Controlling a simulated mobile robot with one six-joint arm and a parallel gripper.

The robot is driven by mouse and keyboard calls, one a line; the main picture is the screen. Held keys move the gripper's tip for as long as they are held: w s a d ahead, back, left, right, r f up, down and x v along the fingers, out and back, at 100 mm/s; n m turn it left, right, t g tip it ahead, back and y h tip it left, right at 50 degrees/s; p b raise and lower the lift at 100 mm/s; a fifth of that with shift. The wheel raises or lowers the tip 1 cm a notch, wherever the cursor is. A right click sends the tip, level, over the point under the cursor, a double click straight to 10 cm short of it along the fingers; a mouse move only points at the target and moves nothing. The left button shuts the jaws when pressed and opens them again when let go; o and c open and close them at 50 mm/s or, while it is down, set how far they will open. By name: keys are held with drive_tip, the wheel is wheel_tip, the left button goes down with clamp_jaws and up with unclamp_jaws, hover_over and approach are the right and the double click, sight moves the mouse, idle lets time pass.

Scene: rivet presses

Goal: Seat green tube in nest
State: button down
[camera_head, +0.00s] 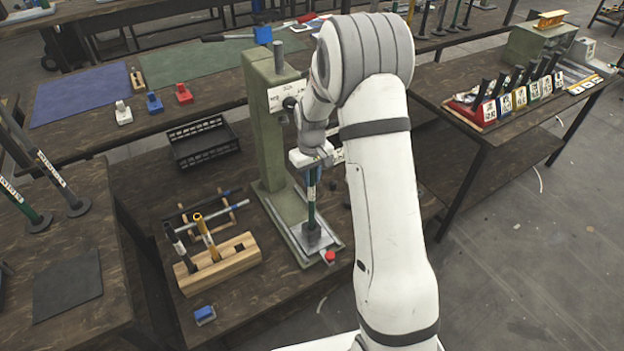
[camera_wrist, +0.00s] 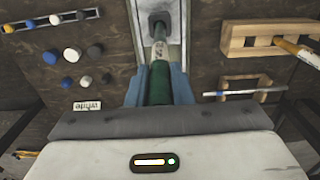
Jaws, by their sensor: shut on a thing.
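My gripper (camera_head: 313,168) is shut on the green tube (camera_head: 312,207), which stands about upright below it. In the wrist view, the tube (camera_wrist: 159,85) lies between the two blue-grey fingers (camera_wrist: 158,88), and a pale label shows on its far part. The nest (camera_head: 313,238) is a grey block on the base plate of the green press (camera_head: 268,130). It also shows at the top of the wrist view (camera_wrist: 158,17). The tube's lower end is at the nest in both views; I cannot tell how deep it sits. My arm hides part of the press.
A wooden rack (camera_head: 217,264) with several tubes stands left of the press, with a blue-topped piece (camera_head: 205,315) in front. A red button (camera_head: 330,256) is at the plate's front. A black crate (camera_head: 203,142) stands behind left. Several small knobs (camera_wrist: 72,54) show in the wrist view.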

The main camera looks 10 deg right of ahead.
drive_tip(key=shift+f, duration=0.1)
drive_tip(key=c, duration=1.3)
unclamp_jaws()
wheel_tip(320, 180, up, 12)
drive_tip(key=s+r+m+t, duration=0.1)
drive_tip(key=s+r, duration=0.3)
drive_tip(key=s, duration=0.3)
drive_tip(key=s+r+m, duration=0.1)
drive_tip(key=s+r, duration=0.4)
drive_tip(key=s, duration=0.3)
drive_tip(key=shift+m+t, duration=0.8)
drive_tip(key=s, duration=0.9)
drive_tip(key=s+f, duration=0.1)
drive_tip(key=s, duration=0.3)
drive_tip(key=shift+s+d, duration=0.1)
drive_tip(key=shift+s, duration=0.15)
